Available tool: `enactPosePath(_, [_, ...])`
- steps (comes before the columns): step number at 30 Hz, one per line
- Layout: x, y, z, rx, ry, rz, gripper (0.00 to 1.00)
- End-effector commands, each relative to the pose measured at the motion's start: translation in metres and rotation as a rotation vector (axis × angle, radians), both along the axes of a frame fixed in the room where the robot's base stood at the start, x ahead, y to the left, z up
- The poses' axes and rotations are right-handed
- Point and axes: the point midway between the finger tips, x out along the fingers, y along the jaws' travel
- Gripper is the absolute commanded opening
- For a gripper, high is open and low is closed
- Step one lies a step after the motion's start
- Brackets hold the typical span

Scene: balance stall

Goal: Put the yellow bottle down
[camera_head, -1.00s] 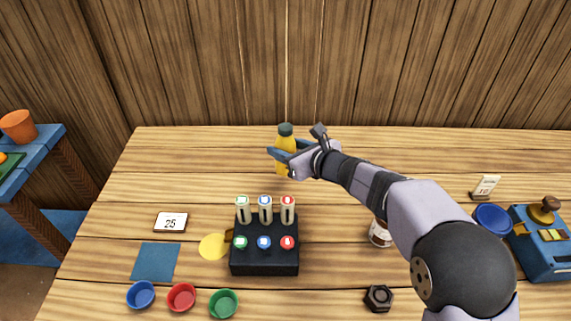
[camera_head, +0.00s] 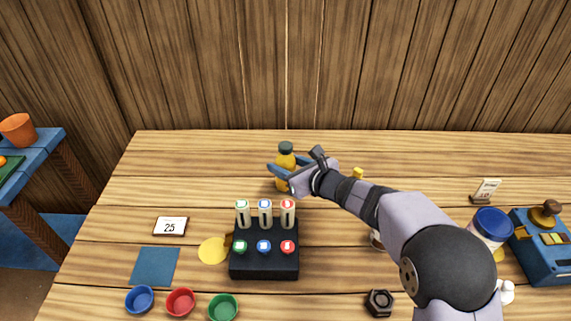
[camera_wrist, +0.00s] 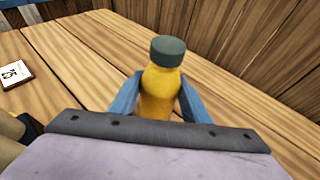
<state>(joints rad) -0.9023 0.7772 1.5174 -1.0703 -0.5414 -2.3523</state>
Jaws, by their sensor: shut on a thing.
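The yellow bottle (camera_head: 285,163) with a dark green cap is upright at the back middle of the table, behind the black block. My gripper (camera_head: 284,178) is shut on its body, with blue fingers on either side. In the wrist view the bottle (camera_wrist: 160,88) stands between the two fingers (camera_wrist: 158,102), cap up. Its base is hidden in the wrist view, and I cannot tell for sure whether it touches the table.
A black block (camera_head: 264,263) with several tubes and coloured buttons stands in front of the bottle. A card reading 25 (camera_head: 171,227), a blue mat (camera_head: 155,267) and a yellow disc (camera_head: 213,250) lie to the left. The back of the table (camera_head: 210,155) is clear.

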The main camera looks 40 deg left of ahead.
Motion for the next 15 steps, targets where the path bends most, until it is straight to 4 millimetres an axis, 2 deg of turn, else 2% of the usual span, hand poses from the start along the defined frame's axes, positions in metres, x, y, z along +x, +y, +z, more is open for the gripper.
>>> enactPosePath(4, [0.0003, 0.0005, -0.0022, 0.004, -0.002, 0.000, 0.12])
enactPosePath(5, [0.0001, 0.0001, -0.0023, 0.000, 0.000, 0.000, 0.50])
enactPosePath(6, [0.0001, 0.0001, -0.0021, 0.000, 0.000, 0.000, 0.59])
enactPosePath(15, [0.0001, 0.0000, -0.0021, 0.000, 0.000, 0.000, 0.61])
